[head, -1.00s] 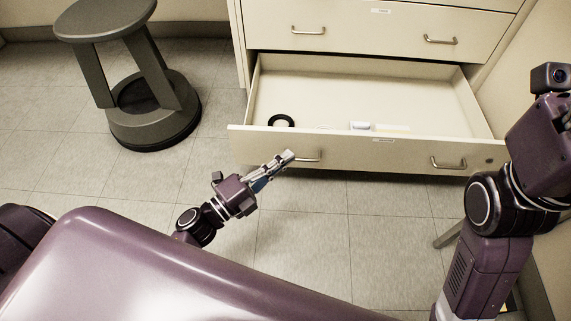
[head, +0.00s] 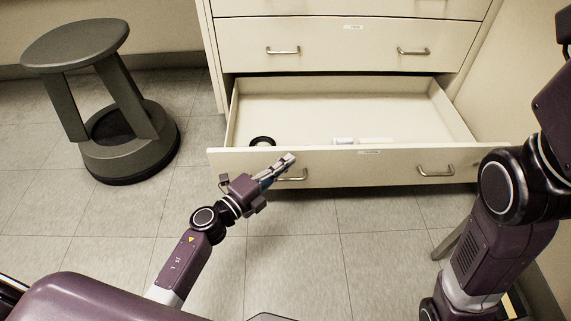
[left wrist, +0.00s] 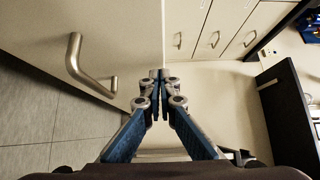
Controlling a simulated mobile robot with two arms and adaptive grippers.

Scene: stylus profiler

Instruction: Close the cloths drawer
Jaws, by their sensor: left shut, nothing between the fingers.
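The cloths drawer (head: 394,165) is the pulled-out lowest drawer in the head view, a cream box with two metal handles on its front. Inside lie a black ring (head: 262,141) and a small white item (head: 344,141). My left gripper (head: 291,158) is shut and empty, its fingertips in front of the drawer front by the left handle (head: 291,177). In the left wrist view, the shut fingertips (left wrist: 159,75) are right of a metal handle (left wrist: 86,68). Whether they touch the front I cannot tell. My right arm shows at the right; its gripper is out of view.
The cabinet (head: 350,42) above has shut drawers. A grey stool (head: 75,42) stands on the floor at the left. Tiled floor (head: 310,235) is clear in front of the drawer. A wall (head: 520,80) is close on the right.

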